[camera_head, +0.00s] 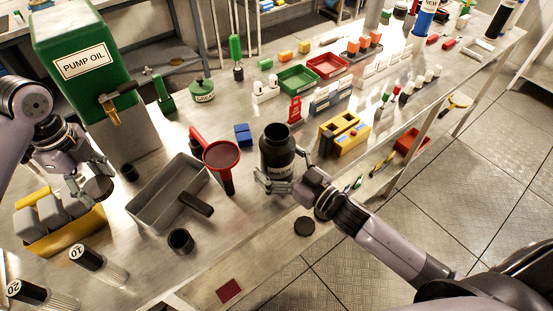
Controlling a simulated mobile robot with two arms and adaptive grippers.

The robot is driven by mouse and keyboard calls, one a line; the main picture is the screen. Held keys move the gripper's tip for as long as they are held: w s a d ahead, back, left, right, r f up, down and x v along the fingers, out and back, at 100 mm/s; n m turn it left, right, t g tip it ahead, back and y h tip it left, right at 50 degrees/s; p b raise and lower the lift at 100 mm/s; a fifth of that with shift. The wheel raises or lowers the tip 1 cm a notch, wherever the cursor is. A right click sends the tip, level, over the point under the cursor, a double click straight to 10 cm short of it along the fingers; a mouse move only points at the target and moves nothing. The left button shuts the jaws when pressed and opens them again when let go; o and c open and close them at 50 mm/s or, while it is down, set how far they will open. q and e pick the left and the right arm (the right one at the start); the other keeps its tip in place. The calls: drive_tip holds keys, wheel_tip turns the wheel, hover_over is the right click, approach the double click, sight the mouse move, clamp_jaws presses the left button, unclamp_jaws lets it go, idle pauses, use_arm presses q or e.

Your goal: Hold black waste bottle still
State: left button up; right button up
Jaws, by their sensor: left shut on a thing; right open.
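The black waste bottle (279,150) stands upright and uncapped on the workbench (240,245), its pale label partly covered. My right gripper (276,181) is open at the bottle's lower part, with its fingers beside and in front of it. Whether they touch it is hard to tell. My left gripper (87,191) is at the far left, above the yellow bin, and shut on a small dark round piece (100,188) that is partly hidden.
A black cap (304,226) lies right of the bottle near the bench edge. A red funnel (221,156), grey tray (150,215) and dark cup (181,241) stand left of it. The yellow bin (70,240) holds grey blocks. A green pump oil tank (85,65) stands behind.

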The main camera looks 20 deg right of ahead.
use_arm(q)
drive_tip(key=shift+s, duration=0.1)
use_arm(e)
drive_tip(key=shift+c, duration=0.4)
drive_tip(key=c, duration=1.7)
drive_tip(key=shift+r, duration=0.1)
drive_tip(key=shift+c, duration=0.5)
drive_tip(key=shift+w+r, duration=0.1)
use_arm(q)
drive_tip(key=shift+r+p, duration=0.5)
use_arm(e)
wheel_tip(320, 180, up, 20)
drive_tip(key=shift+f, duration=0.1)
